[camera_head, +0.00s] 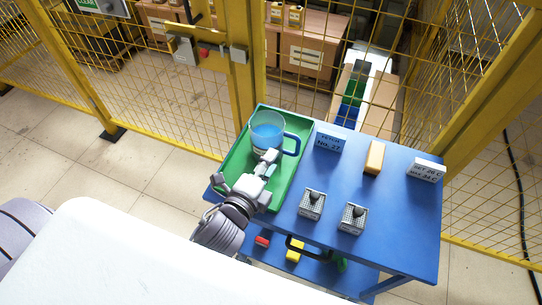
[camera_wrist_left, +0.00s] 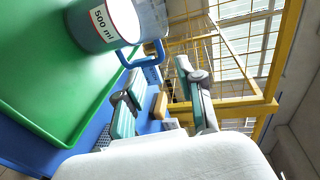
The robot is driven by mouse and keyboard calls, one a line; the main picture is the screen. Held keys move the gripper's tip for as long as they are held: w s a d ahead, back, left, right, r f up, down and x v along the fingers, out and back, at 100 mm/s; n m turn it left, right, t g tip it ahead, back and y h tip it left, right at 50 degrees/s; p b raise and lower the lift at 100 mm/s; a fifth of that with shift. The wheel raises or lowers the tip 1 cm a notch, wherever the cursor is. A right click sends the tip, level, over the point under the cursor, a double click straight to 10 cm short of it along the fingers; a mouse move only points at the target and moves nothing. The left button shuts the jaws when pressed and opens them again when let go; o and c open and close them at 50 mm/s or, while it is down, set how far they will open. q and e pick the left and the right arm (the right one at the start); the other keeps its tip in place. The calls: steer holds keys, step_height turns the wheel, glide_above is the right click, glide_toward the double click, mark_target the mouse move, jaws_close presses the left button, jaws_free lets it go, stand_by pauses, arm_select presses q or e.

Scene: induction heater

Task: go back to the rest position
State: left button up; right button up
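A measuring jug (camera_head: 267,130) with blue contents and a blue handle stands upright in the green tray (camera_head: 236,158) on the blue table. In the left wrist view the jug (camera_wrist_left: 100,25) carries a "500 ml" label, and its handle shows beyond my fingers. My left gripper (camera_head: 267,163) is over the tray, just in front of the jug. In the left wrist view my left gripper (camera_wrist_left: 160,72) has its two fingers apart with nothing held between them. Whether a fingertip touches the handle cannot be told. My right gripper is in neither view.
A yellow mesh fence (camera_head: 245,80) stands behind.

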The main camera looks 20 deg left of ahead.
arm_select(q)
steer(key=s+a+f+n+g+y, duration=0.1)
steer(key=n, duration=0.2)
steer(key=s+a+f+n+g, duration=0.2)
steer(key=n, duration=0.1)
steer(key=s+a+f+n+g+y, duration=0.1)
steer(key=a+f+n+g, duration=0.1)
steer(key=n, duration=0.1)
steer(key=shift+s+a+f+y, duration=0.1)
steer(key=shift+s+a+y, duration=0.1)
steer(key=shift+s+y, duration=0.15)
steer(key=s+f+n+g+h, duration=0.1)
steer(key=s+f+n+g, duration=0.2)
steer(key=s+n+g, duration=0.7)
steer(key=s+f+m+t, duration=0.1)
steer(key=s+f, duration=0.1)
steer(key=f, duration=1.2)
steer(key=s+f+m, duration=0.1)
steer(key=s+f, duration=0.1)
steer(key=f, duration=1.2)
steer(key=s+a+f, duration=0.1)
steer(key=s+f, duration=0.6)
steer(key=s, duration=0.1)
steer(key=s+a+f, duration=0.2)
steer(key=s+f, duration=0.5)
steer(key=shift+s+a+f+g, duration=0.25)
steer(key=shift+s+g, duration=0.15)
